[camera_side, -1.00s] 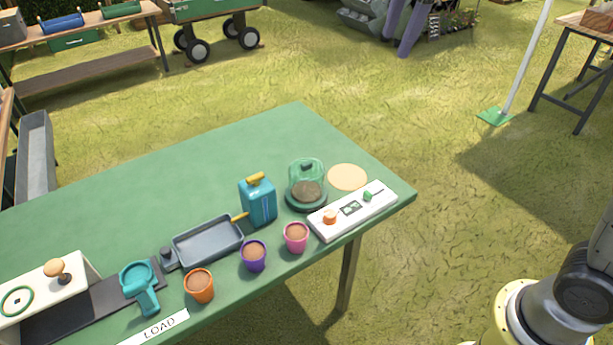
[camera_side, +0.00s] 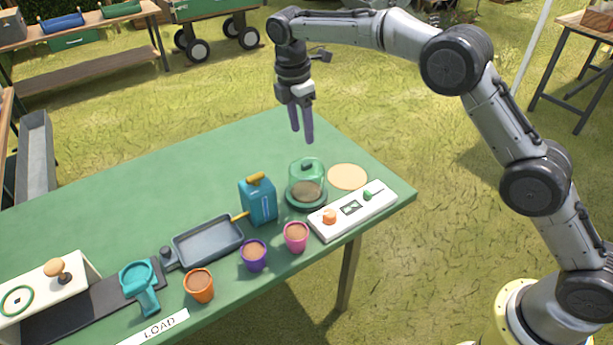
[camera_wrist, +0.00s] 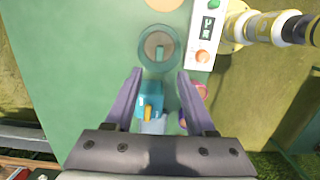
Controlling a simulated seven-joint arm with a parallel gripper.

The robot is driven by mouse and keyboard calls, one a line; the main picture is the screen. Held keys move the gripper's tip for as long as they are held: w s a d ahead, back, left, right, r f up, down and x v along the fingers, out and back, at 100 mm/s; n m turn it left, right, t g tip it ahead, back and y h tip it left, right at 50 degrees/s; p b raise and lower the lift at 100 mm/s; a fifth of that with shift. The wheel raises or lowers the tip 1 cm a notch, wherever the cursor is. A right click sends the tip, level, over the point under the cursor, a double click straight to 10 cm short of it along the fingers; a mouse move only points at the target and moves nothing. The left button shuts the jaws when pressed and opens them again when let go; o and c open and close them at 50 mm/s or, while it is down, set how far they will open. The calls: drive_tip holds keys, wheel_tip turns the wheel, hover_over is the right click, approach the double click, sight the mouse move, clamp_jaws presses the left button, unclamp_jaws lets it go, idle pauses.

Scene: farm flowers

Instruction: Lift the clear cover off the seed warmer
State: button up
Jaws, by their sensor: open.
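A round tan disc (camera_side: 347,177) lies right of the warmer, and a white control panel (camera_side: 352,211) lies in front. A blue can (camera_side: 258,202) stands close on the left. Pink (camera_side: 296,237), purple (camera_side: 253,256) and orange (camera_side: 199,286) pots line the front edge.

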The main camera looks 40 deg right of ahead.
sight(306, 162)
drive_tip(key=f, duration=0.3)
drive_tip(key=d+f, duration=0.1)
drive_tip(key=f, duration=0.6)
drive_tip(key=shift+d, duration=0.15)
drive_tip(key=shift+r, duration=0.1)
clamp_jaws()
idle(1.1)
